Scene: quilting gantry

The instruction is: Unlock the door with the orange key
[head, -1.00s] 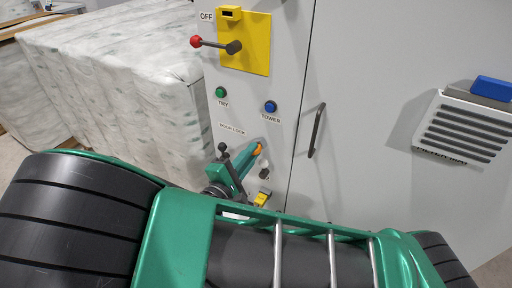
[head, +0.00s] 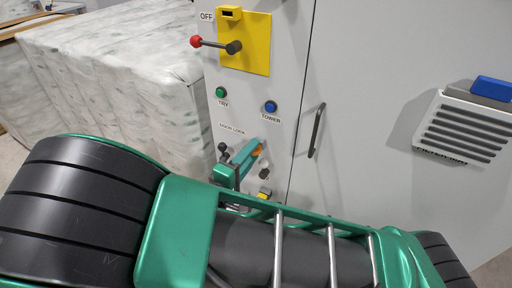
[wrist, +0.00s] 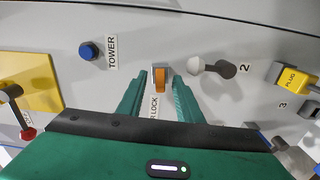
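The orange key (wrist: 160,78) sits in the door lock on the grey panel, with a pale plate around its base. In the wrist view it lies between the tips of my green gripper (wrist: 158,84), with a gap on either side. The gripper is open and points at the panel. In the head view my gripper (head: 246,158) is at the panel below the "DOOR LOCK" label (head: 232,130), and it hides part of the key (head: 257,151). The grey door (head: 400,70) with its dark handle (head: 316,131) stands closed to the right.
A white-knobbed lever (wrist: 200,66) and a yellow plug (wrist: 292,77) are right of the key in the wrist view. A blue TOWER button (head: 270,107), a green TRY button (head: 220,92) and a red-knobbed switch (head: 213,43) sit above. Wrapped bales (head: 110,80) stand left.

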